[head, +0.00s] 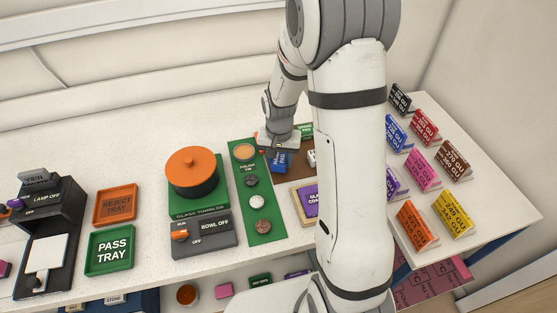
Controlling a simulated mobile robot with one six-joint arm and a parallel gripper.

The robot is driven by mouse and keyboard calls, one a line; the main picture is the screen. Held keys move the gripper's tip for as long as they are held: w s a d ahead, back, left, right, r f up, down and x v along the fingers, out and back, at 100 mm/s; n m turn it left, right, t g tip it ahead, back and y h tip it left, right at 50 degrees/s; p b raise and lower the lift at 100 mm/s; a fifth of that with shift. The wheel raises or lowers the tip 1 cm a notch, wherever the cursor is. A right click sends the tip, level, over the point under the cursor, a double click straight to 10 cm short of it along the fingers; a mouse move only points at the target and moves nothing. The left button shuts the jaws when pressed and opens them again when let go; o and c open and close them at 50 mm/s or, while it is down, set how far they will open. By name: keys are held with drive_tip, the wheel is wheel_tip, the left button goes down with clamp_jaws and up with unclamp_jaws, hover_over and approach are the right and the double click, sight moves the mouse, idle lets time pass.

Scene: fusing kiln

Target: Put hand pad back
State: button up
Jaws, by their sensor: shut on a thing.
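The hand pad (279,162), a small blue block with white lettering, shows just below my gripper (278,148) in the head view. My gripper points down and is shut on the pad. The fingertips are small and partly hidden here. The pad is over or at the left edge of a brown mat (296,172); I cannot tell whether it touches the mat. My own arm hides much of the area to the right of it.
A green strip (264,238) with several round pieces lies just left. Further left are a glass tumbler (192,172), a green pass tray (111,249) and an orange reject tray (115,205). Several coloured label blocks (424,170) stand at right. A purple-labelled box (308,201) sits in front.

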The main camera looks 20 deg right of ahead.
drive_tip(key=shift+f, duration=0.7)
drive_tip(key=shift+f, duration=0.25)
drive_tip(key=o, duration=1)
drive_tip(key=shift+r, duration=0.1)
drive_tip(key=shift+o, duration=0.2)
